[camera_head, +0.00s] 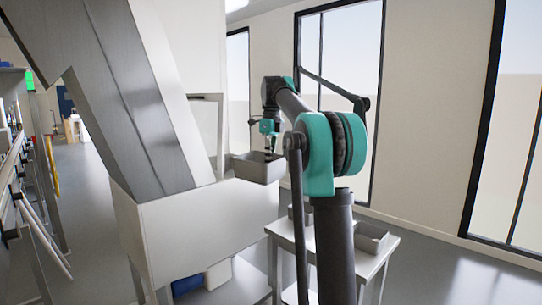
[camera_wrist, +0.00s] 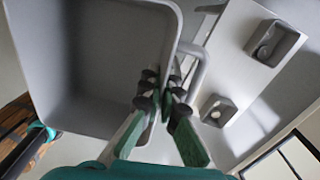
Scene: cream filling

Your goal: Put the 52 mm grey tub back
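A grey open-topped tub (camera_head: 256,168) is held up beside the white machine housing, roughly level and higher than the small table. In the wrist view the same tub (camera_wrist: 85,60) fills the upper left and its inside looks empty. My gripper (camera_head: 270,148) is above the tub's far side in the head view. In the wrist view my gripper (camera_wrist: 166,78) has its fingers closed together at the tub's rim, by a looped handle (camera_wrist: 198,70). The exact contact is partly hidden by the fingers. The frames do not show the tub's size in millimetres.
A pale table (camera_head: 285,235) stands below on the right. A grey tub (camera_head: 371,238) sits on it; the wrist view shows two smaller-looking tubs (camera_wrist: 275,43) (camera_wrist: 218,110) there, each holding something small. The steel chute (camera_head: 125,100) and white housing (camera_head: 195,230) block the left.

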